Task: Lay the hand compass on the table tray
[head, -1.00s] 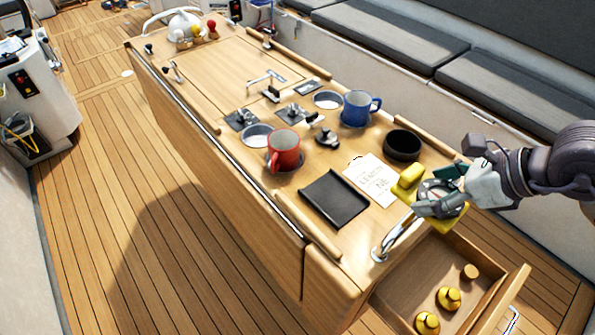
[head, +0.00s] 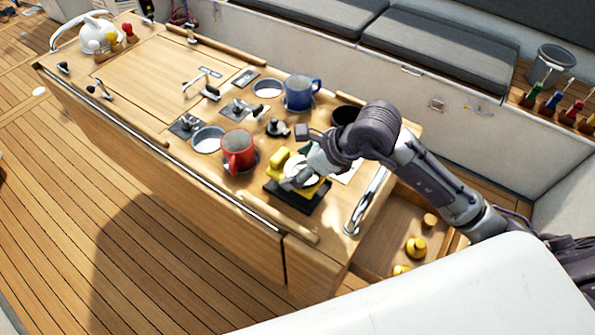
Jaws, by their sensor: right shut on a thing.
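The yellow hand compass (head: 278,160) is in my right gripper (head: 301,178), which is shut on it. Both are over the black table tray (head: 299,200), whose front and right parts show below the compass. I cannot tell whether the compass touches the tray or is just above it. My right arm comes in from the right and hides part of the table behind the gripper. My left gripper is not in view.
A red mug (head: 238,152) stands close left of the tray, and a blue mug (head: 300,93) stands behind. A dark bowl (head: 345,114) is partly hidden by my arm. A metal grab rail (head: 366,203) is at the right table end, above an open drawer (head: 385,232) with brass pieces.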

